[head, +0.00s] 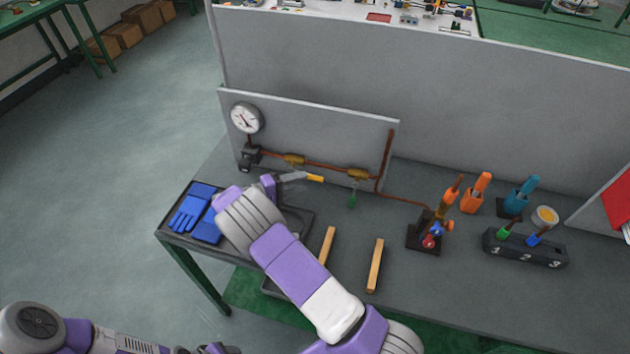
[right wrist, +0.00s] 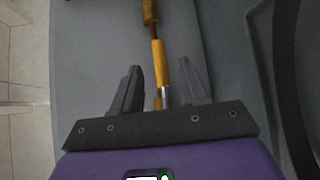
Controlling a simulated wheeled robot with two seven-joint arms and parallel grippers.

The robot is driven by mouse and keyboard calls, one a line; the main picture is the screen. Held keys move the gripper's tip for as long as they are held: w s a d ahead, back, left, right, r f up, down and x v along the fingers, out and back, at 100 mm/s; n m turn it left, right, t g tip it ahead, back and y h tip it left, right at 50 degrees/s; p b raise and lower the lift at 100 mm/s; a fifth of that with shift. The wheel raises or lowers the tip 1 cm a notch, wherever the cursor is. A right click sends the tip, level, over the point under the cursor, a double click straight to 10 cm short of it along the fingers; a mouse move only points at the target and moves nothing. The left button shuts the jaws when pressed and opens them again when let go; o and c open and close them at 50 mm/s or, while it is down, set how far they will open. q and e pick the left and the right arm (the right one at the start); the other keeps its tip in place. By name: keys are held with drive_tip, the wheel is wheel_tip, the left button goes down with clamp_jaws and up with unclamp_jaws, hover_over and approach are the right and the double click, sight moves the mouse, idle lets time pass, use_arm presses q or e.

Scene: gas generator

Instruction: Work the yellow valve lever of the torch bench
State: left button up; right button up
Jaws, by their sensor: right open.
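The yellow valve lever (head: 315,178) sticks out below the copper pipe on the upright panel in the head view. In the right wrist view the yellow lever (right wrist: 160,68) lies between my two dark fingers, with gaps visible beside it. My right gripper (head: 300,177) is open around the lever, not closed on it; it also shows in the right wrist view (right wrist: 160,82). The brass valve (head: 293,160) sits on the pipe just above. My left arm is at the lower left; its gripper (head: 218,349) is cut off by the frame edge and its jaws are unclear.
A second brass valve (head: 357,174) has a green lever (head: 352,200). A gauge (head: 246,118) is at the panel's left. Blue gloves (head: 190,212), wooden bars (head: 375,266), a torch stand (head: 424,238) and a numbered block (head: 525,250) stand on the bench (head: 450,290).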

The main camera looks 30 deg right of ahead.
sight(312, 179)
drive_tip(key=d, duration=0.5)
drive_tip(key=shift+s+d+f, duration=0.2)
drive_tip(key=shift+d+f, duration=0.15)
drive_tip(key=shift+d, duration=0.05)
clamp_jaws()
